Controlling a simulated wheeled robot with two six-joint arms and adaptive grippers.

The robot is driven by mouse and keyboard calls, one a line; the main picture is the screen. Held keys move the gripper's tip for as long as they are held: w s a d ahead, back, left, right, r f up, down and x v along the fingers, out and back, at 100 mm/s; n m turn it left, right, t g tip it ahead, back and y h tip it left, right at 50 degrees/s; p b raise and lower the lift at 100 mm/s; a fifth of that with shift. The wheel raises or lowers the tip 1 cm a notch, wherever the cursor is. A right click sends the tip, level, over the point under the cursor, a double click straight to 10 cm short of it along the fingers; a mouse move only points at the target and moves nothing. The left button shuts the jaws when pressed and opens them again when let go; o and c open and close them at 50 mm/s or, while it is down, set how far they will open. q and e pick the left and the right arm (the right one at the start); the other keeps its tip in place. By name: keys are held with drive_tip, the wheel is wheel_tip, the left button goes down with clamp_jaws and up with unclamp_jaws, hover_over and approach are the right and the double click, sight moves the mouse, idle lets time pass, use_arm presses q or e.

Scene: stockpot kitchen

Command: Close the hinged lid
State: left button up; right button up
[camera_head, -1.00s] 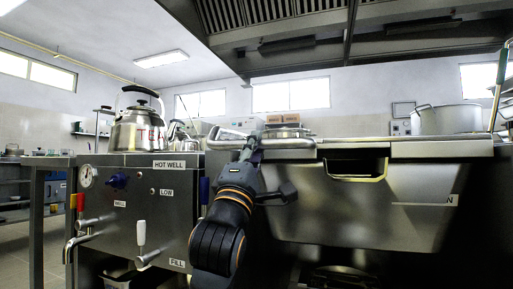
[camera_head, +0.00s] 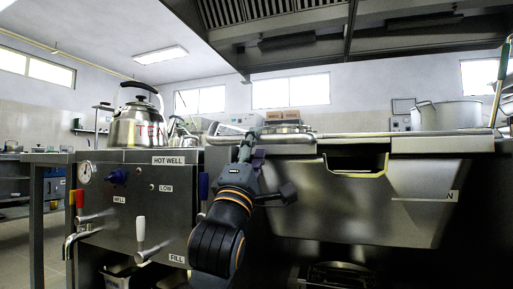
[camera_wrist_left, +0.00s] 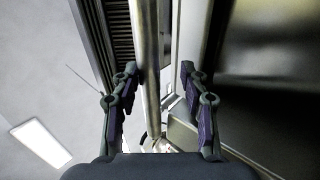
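My left gripper (camera_head: 247,142) is at the left end of the wide steel unit (camera_head: 360,205), its fingers pointing up and away. In the left wrist view a long round steel bar (camera_wrist_left: 148,75) runs between the two fingers of the gripper (camera_wrist_left: 155,105). The fingers stand apart, with a clear gap on the right side of the bar. The steel edge (camera_head: 440,146) along the unit's top lies about level with the head camera. Which part is the hinged lid, and its angle, I cannot tell from this low view. My right gripper is not in view.
A steel kettle (camera_head: 137,131) with red letters stands on the hot well unit (camera_head: 155,205) at left, whose taps stick out in front. A large pot (camera_head: 447,116) stands behind at right. An extractor hood (camera_head: 350,35) hangs above.

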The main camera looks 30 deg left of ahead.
use_arm(q)
drive_tip(key=v, duration=0.7)
